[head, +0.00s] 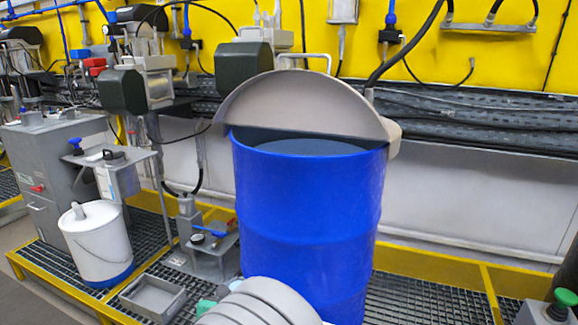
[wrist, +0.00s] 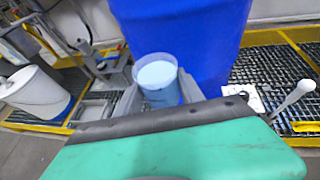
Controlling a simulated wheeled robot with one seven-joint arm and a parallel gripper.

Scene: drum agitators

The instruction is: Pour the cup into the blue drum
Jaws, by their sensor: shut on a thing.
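The blue drum (head: 305,220) stands upright on the grating in the middle of the head view. A grey half-round lid (head: 305,110) stands raised over its top, and the front of the opening is uncovered, showing a dark surface inside. In the wrist view the drum wall (wrist: 185,35) fills the upper middle. My gripper (wrist: 158,98) is shut on a translucent cup (wrist: 156,76) with light blue contents, its grey fingers on either side. The cup is in front of the drum's outer wall, its mouth visible.
A white bucket (head: 97,245) stands left of the drum, with a grey tray (head: 153,298) on the grating nearby. A stand with tools (head: 210,245) is close to the drum's left side. Machines and hoses line the yellow wall behind. Grey rounded links of my arm are in front of the drum.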

